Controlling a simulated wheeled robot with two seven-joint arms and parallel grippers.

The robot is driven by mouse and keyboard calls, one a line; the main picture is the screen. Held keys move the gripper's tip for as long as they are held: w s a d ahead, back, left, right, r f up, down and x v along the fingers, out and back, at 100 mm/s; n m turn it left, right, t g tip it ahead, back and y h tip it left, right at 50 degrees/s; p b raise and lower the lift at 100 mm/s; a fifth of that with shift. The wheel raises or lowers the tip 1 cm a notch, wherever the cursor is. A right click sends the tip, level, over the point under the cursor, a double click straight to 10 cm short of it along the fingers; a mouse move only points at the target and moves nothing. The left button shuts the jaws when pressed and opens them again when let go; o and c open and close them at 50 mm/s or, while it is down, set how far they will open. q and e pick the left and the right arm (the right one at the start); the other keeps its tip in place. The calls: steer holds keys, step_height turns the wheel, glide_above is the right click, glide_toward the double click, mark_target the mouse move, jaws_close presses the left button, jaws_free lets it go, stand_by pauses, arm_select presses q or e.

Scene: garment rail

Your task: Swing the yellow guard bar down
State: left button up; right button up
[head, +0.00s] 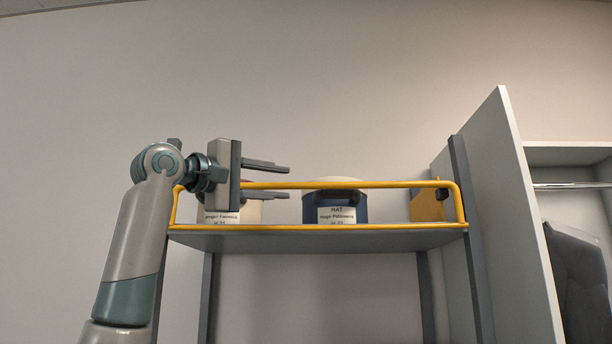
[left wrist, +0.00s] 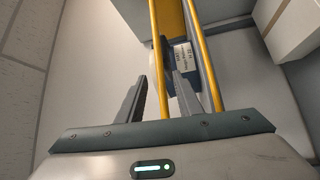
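The yellow guard bar (head: 392,184) stands raised along the front of the high shelf, its top rail above a lower yellow rail at the shelf edge. My left gripper (head: 287,182) is at the left part of the bar, fingers pointing right, one above and one below the top rail's height. It is open and holds nothing. In the left wrist view, the top rail (left wrist: 159,60) runs between the two spread fingers (left wrist: 156,92); I cannot tell whether it touches either. The bar's left end is partly hidden behind my gripper. My right gripper is out of view.
A dark blue labelled hat box (head: 350,208) and a pale labelled box (head: 250,212) stand on the shelf (head: 310,240) behind the bar. A yellow-orange item (head: 426,204) is at the right end. A tall panel (head: 500,200) closes the right side. Space above is clear.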

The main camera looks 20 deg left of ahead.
mark_target(308, 186)
arm_select(q)
steer(key=p+x, duration=0.4)
steer(key=x, duration=0.3)
steer(key=shift+w+d+r, duration=0.15)
steer(key=shift+w+d, duration=0.05)
steer(key=shift+w, duration=0.1)
steer(key=shift+w+d, duration=0.2)
steer(key=shift+w, duration=0.2)
steer(key=shift+c, duration=0.6)
jaws_close()
